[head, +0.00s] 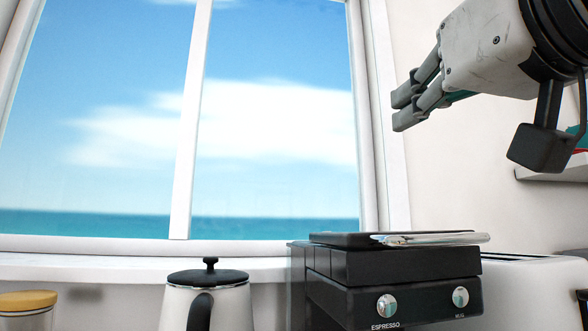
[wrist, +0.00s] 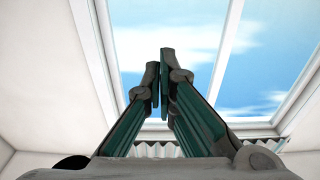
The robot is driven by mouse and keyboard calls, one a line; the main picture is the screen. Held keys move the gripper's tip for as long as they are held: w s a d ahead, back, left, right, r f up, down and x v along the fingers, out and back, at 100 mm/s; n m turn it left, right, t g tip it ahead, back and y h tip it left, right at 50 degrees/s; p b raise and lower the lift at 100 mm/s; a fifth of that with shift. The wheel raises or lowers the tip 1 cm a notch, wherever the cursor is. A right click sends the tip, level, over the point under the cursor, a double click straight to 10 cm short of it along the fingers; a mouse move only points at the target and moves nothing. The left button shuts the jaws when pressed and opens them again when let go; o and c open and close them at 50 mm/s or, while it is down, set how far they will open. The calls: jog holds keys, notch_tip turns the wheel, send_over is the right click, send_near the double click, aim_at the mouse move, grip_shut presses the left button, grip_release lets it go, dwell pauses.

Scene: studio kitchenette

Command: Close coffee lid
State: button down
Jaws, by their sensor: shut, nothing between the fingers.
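The coffee machine (head: 395,295) is a black box with two round silver knobs on its front, one marked ESPRESSO. Its dark lid (head: 345,239) lies flat on top, with a shiny metal handle (head: 430,239) along its front edge. In the head view the lid looks level with the machine's top. My gripper (head: 402,106) is shut and empty, held well above the machine and to the right of the window. The wrist view shows its two fingers (wrist: 159,80) together, pointing at the window, with no machine in sight.
A white kettle (head: 207,300) with a black lid stands left of the machine. A jar with a wooden lid (head: 27,301) is at the far left. A white appliance (head: 530,285) stands at the right, under a shelf (head: 555,170). The air before the window (head: 280,130) is clear.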

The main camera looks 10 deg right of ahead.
aim_at(450, 235)
jog(key=shift+s+f+b, duration=0.85)
jog(key=shift+f+b, duration=0.8)
jog(key=shift+f, duration=0.55)
jog(key=shift+s+f+b, duration=0.9)
jog(key=shift+f+b, duration=0.7)
jog(key=shift+f, duration=0.65)
jog(key=shift+s+f+b, duration=0.85)
jog(key=shift+f+b, duration=0.8)
jog(key=shift+f, duration=0.55)
jog(key=shift+r, duration=0.15)
